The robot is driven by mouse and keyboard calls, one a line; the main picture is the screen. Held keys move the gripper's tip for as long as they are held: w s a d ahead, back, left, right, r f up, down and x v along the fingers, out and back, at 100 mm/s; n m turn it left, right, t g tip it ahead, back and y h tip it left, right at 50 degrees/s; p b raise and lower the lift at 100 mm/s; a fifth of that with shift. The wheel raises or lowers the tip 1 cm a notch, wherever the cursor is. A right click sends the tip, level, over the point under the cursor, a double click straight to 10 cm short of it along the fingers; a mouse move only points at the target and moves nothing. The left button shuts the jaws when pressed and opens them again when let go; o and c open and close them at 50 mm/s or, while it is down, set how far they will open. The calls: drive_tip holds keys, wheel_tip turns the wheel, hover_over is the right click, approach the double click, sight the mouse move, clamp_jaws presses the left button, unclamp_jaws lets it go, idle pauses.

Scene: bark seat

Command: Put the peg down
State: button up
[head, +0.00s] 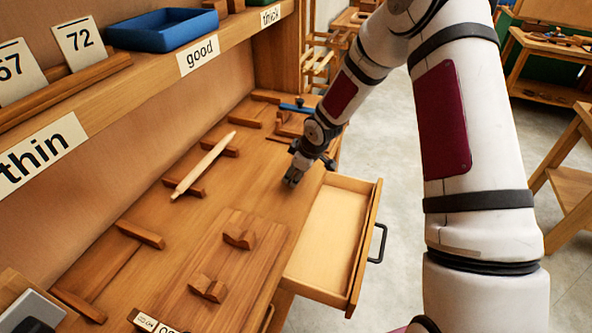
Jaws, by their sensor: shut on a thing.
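My gripper (291,181) is low over the right part of the wooden bench top (247,190), close to its front edge beside the open drawer. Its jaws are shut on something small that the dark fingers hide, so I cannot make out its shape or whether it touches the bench. A pale, tapered wooden rod (203,165) lies slantwise across wooden rests (184,187) to the left of my gripper, apart from it. I cannot tell whether this rod is the peg.
An open, empty-looking drawer (325,240) juts out from the bench front. A board with two notched blocks (239,239) lies nearer. A blue-barred tool (297,107) is behind my gripper. A shelf (145,85) with a blue tray (163,29) and labels overhangs the left.

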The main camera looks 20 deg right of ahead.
drive_tip(key=shift+f, duration=0.1)
drive_tip(key=o, duration=1.5)
drive_tip(key=s+d+r+m+h+p, duration=0.1)
drive_tip(key=s+d+r+m+h, duration=0.1)
drive_tip(key=s+r, duration=1)
drive_tip(key=s+d+r+m+h, duration=0.25)
drive_tip(key=s+r, duration=0.55)
drive_tip(key=r, duration=0.7)
drive_tip(key=s+a+r+m+y, duration=0.1)
drive_tip(key=s+r+m, duration=0.1)
drive_tip(key=s, duration=0.4)
drive_tip(key=s+a+r+m, duration=0.1)
drive_tip(key=s+r+m, duration=0.1)
drive_tip(key=s, duration=0.4)
drive_tip(key=s+a+r+m+y, duration=0.1)
drive_tip(key=s+r+m, duration=0.1)
drive_tip(key=s, duration=0.4)
drive_tip(key=shift+s+y, duration=0.35)
drive_tip(key=shift+s, duration=0.05)
